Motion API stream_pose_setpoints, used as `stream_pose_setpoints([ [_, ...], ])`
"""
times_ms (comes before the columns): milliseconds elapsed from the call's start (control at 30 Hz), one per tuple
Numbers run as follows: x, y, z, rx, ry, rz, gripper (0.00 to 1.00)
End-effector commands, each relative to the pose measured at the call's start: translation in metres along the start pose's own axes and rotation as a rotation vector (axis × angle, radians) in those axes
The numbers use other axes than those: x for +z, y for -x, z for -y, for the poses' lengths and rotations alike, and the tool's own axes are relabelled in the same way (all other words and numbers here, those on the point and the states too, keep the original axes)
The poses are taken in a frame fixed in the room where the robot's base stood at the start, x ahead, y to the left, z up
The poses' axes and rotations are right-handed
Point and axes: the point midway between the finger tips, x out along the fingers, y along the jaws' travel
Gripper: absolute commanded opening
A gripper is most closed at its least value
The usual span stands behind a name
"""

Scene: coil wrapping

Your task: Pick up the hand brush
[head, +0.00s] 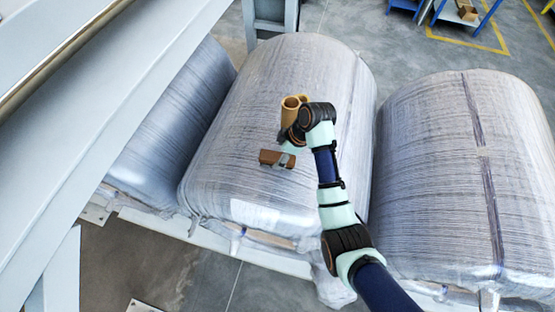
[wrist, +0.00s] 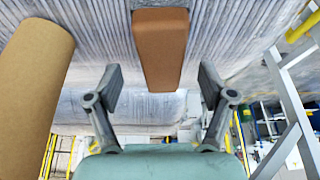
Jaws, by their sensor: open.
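The hand brush (head: 269,158) appears as a brown block on top of the middle wrapped coil; I cannot make out bristles. In the wrist view the brush (wrist: 160,45) is at the top centre, with its near end between the lines of the two fingers. My gripper (wrist: 159,82) is open, with a gap on each side of the brush, and no finger is seen touching it. In the head view my gripper (head: 284,161) is at the brush's right end, partly hiding it.
Cardboard tubes (head: 291,110) stand on the coil just behind the brush; a tube (wrist: 32,75) fills the left of the wrist view. Wrapped coils stand left (head: 180,115) and right (head: 455,170). A grey beam (head: 90,105) crosses the upper left.

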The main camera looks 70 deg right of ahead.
Motion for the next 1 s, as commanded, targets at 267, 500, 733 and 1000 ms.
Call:
stream_pose_setpoints([
  [267,0.002,-0.032,0.002,0.0,0.0,0.0,0.81],
  [500,0.002,-0.031,0.002,0.0,0.0,0.0,0.81],
  [733,0.003,-0.033,0.002,-0.001,-0.001,0.001,0.81],
  [1000,0.004,-0.036,0.002,0.0,0.0,0.0,0.81],
])
